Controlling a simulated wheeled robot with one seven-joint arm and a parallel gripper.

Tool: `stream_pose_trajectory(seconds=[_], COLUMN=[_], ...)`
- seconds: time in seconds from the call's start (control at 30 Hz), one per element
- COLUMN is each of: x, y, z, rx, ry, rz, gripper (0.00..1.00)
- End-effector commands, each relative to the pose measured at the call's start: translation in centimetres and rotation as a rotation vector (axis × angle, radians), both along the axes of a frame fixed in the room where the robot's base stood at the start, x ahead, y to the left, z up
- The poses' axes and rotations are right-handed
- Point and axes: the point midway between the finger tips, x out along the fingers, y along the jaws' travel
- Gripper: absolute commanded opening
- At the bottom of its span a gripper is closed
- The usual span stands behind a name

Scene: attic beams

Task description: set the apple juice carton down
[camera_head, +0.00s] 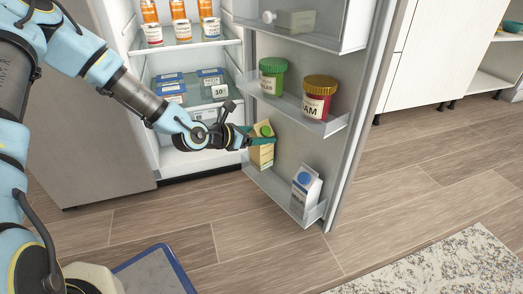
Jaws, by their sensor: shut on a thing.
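The apple juice carton (262,151), tan with a green top and a round green mark, is at the left end of the lower door shelf (273,191) of the open fridge. It looks slightly tilted. My gripper (259,139) is shut on its upper part, reaching in from the left. Whether the carton's base touches the shelf floor, I cannot tell.
A white and blue carton (305,188) stands at the right end of the same shelf. A green-lidded jar (271,77) and a red jam jar (318,97) stand on the door shelf above. The fridge interior (193,163) holds cans and blue packs. Some lower-shelf room lies between the cartons.

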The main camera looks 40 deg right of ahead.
Motion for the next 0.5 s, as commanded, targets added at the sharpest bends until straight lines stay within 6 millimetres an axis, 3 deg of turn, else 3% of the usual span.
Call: stream_pose_trajectory(seconds=[0.17, 0.33, 0.5], x=[0.0, 0.0, 0.0], y=[-0.1, -0.1, -0.5], z=[-1.2, -3.9, -4.0], rx=[-0.003, -0.003, -0.005], ry=[-0.003, -0.004, -0.004], rz=[-0.001, -0.002, -0.001], gripper=[0.0, 0.0, 0.0])
